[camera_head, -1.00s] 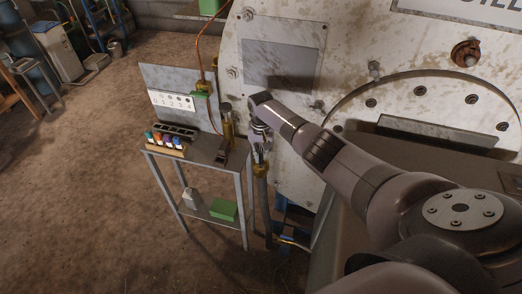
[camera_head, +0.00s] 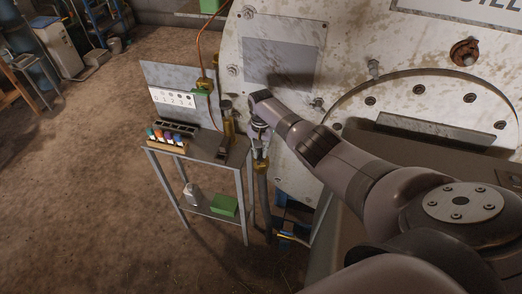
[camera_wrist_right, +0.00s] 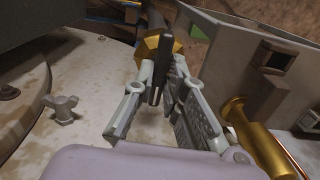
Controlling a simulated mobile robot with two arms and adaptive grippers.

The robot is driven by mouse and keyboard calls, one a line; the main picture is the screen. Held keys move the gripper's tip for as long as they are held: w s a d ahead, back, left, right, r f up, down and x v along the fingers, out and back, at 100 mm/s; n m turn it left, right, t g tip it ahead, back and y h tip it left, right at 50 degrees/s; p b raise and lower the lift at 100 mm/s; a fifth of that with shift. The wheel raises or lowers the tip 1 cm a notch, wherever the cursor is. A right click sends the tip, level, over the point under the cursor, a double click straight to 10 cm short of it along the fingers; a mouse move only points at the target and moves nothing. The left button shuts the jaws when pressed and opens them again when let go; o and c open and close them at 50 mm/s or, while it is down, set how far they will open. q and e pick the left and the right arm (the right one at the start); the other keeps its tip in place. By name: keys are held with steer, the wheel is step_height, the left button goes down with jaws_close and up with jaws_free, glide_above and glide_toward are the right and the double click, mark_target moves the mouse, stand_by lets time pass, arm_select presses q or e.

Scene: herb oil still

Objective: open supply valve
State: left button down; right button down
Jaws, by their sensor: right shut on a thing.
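The supply valve has a dark flat lever (camera_wrist_right: 157,72) and a brass body (camera_wrist_right: 149,46) on a pipe, seen at the top of the right wrist view. In the head view its brass part (camera_head: 261,166) shows on the upright pipe between the small table and the still. My right gripper (camera_wrist_right: 164,68) is shut on the lever, with one finger on each side of it. In the head view the right gripper (camera_head: 260,146) is small and partly hidden by my wrist, just above the brass part. My left gripper is not in view.
A small metal table (camera_head: 204,147) with coloured vials (camera_head: 168,138) stands left of the valve. A brass cylinder (camera_wrist_right: 258,138) is close to the right finger. The still's wall (camera_head: 290,95) with protruding bolts is on the right. Open floor lies at left.

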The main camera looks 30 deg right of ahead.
mark_target(261, 152)
steer(key=shift+w+d+r, duration=0.1)
steer(key=shift+r, duration=0.05)
steer(key=c, duration=1.7)
jaws_free()
steer(key=shift+o, duration=0.2)
step_height(261, 152, up, 12)
